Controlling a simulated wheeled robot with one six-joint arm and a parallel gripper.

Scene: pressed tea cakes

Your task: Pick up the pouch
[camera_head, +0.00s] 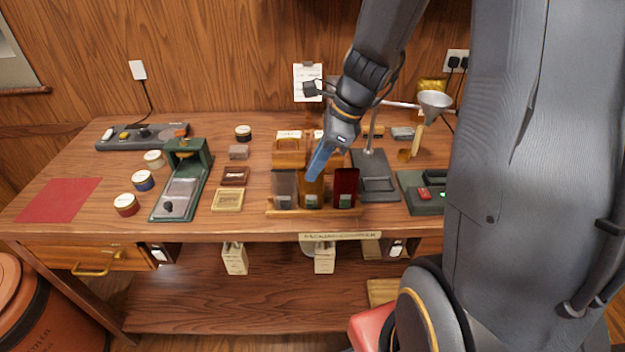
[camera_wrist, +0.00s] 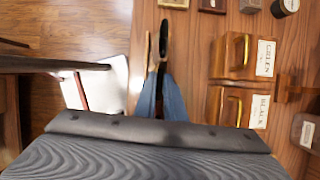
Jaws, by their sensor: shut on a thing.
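Three pouches stand in a row in a low wooden rack (camera_head: 300,212) at the counter's front edge: a grey one (camera_head: 284,188), an amber one (camera_head: 312,194) in the middle and a dark red one (camera_head: 346,188). My gripper (camera_head: 317,170) comes down from above with its blue fingers at the top of the amber pouch, shut on it. In the wrist view the gripper (camera_wrist: 166,98) shows its blue fingers close together around a thin, edge-on item. The fingers and steep angle hide most of the pouch there.
Wooden boxes with handles and labels (camera_head: 290,152) stand right behind the rack; one labelled BLACK (camera_wrist: 238,106) is beside the fingers. A stand with a grey base (camera_head: 375,188) is to the right. A green press (camera_head: 182,185) and round tins (camera_head: 126,205) are left.

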